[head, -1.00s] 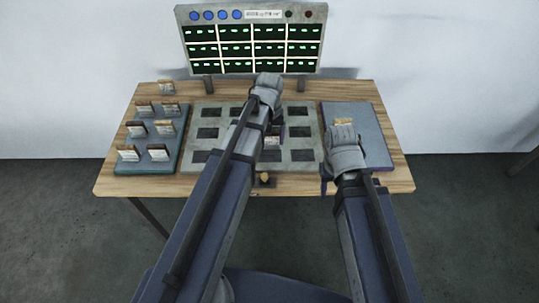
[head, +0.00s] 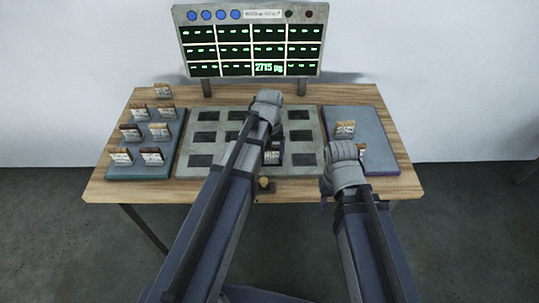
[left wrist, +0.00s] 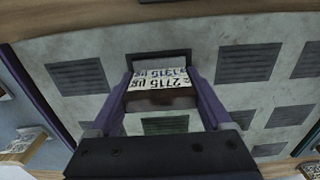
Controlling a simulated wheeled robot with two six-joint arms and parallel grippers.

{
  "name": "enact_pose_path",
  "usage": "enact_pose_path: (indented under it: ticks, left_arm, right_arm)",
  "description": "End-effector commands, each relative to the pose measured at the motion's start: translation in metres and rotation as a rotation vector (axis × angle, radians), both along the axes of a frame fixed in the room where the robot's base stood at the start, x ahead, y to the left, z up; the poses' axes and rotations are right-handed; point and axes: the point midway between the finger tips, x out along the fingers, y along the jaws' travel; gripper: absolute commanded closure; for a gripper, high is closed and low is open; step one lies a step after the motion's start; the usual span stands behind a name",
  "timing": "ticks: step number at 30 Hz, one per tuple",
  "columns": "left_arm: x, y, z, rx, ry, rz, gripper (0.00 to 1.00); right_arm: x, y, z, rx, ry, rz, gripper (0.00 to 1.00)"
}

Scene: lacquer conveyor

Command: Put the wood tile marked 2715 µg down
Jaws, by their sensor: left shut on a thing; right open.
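The wood tile marked 2715 µg (left wrist: 162,88) sits between the fingers of my left gripper (left wrist: 163,103) in the left wrist view, its marking readable and its dark wooden edge toward the camera. In the head view this tile (head: 272,157) stands at the front row of the grey slotted board (head: 222,148), third column from the left. My left gripper (head: 274,146) is shut on it there, partly hidden by my arm. Whether the tile's foot is fully seated in the slot is hidden. My right gripper (head: 345,176) is open over the right pad's front edge, its fingers mostly hidden.
The display panel (head: 250,42) shows 2715 µg in a bottom-row cell, third column. Several tiles stand on the left pad (head: 137,172), and one tile (head: 162,90) stands behind it. The right pad (head: 372,125) holds two visible tiles.

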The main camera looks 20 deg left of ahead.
Motion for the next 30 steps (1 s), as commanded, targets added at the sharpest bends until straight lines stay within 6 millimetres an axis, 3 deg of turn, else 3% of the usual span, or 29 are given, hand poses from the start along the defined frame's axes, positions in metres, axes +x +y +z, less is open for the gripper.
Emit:
enact_pose_path:
  ticks: [5,6,9,22,30]
  left_arm:
    - [0.000,0.000,-0.005,0.000,0.000,0.000,0.91]
    - [0.000,0.000,-0.003,0.000,0.000,0.000,0.14]
    - [0.000,0.000,-0.003,0.000,0.000,0.000,0.03]
    - [0.000,0.000,0.002,0.000,0.000,0.000,0.00]
    - [0.000,0.000,0.028,0.000,0.000,0.000,0.00]
  right_arm:
    - [0.000,0.000,-0.005,0.000,0.000,0.000,0.50]
    - [0.000,0.000,-0.003,0.000,0.000,0.000,0.50]
    - [0.000,0.000,-0.003,0.000,0.000,0.000,0.50]
    - [0.000,0.000,0.002,0.000,0.000,0.000,0.50]
    - [0.000,0.000,0.028,0.000,0.000,0.000,0.50]
